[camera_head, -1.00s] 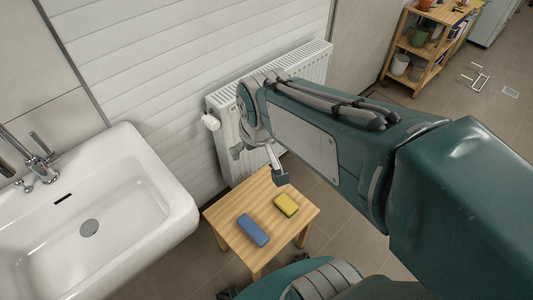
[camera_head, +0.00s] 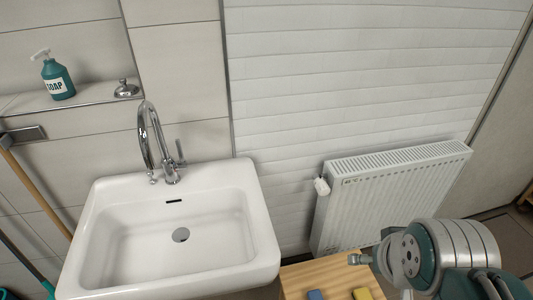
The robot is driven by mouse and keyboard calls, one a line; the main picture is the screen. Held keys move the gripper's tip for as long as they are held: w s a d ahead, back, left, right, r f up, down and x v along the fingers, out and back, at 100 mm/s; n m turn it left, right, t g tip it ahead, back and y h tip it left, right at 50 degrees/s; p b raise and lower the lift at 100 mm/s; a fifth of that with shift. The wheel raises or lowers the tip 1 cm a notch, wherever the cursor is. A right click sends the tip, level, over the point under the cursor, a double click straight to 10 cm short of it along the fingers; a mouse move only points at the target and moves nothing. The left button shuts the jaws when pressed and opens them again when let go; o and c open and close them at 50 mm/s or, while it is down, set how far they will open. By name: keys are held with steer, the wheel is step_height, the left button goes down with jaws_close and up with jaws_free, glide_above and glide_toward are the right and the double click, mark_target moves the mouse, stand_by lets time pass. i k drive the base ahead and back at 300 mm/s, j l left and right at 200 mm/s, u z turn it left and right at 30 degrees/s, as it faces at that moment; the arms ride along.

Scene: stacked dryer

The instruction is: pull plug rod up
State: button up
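The white sink (camera_head: 262,262) is on the wall left of centre, with a chrome curved faucet (camera_head: 146,135) at its back edge. A thin upright chrome rod with a small top (camera_head: 180,152) stands just right of the faucet, and a small chrome knob (camera_head: 153,177) sits low at its left. I cannot tell for sure which of these is the plug rod. The drain (camera_head: 181,235) is in the basin floor. My gripper (camera_head: 360,259) is at the lower right, right of the sink and well apart from the faucet. Its fingers are mostly hidden or too small to read.
A white radiator (camera_head: 385,200) is behind my gripper. A wooden stool (camera_head: 312,276) with a blue sponge (camera_head: 315,295) and a yellow sponge (camera_head: 362,294) is below it. A soap bottle (camera_head: 56,78) stands on a ledge upper left. Wooden and teal handles lean at left.

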mark_target(153, 180)
steer(key=k+j+u, duration=0.1)
steer(key=j, duration=0.25)
steer(key=k+j+u, duration=0.1)
steer(key=k+j, duration=0.15)
steer(key=j, duration=0.15)
steer(key=k+j+u, duration=0.15)
steer(key=j, duration=0.2)
steer(key=i+j+u, duration=0.15)
steer(key=i+j, duration=0.25)
steer(key=i, duration=0.15)
steer(key=i+j+u, duration=0.1)
steer(key=i+j, duration=0.2)
steer(key=i, duration=0.25)
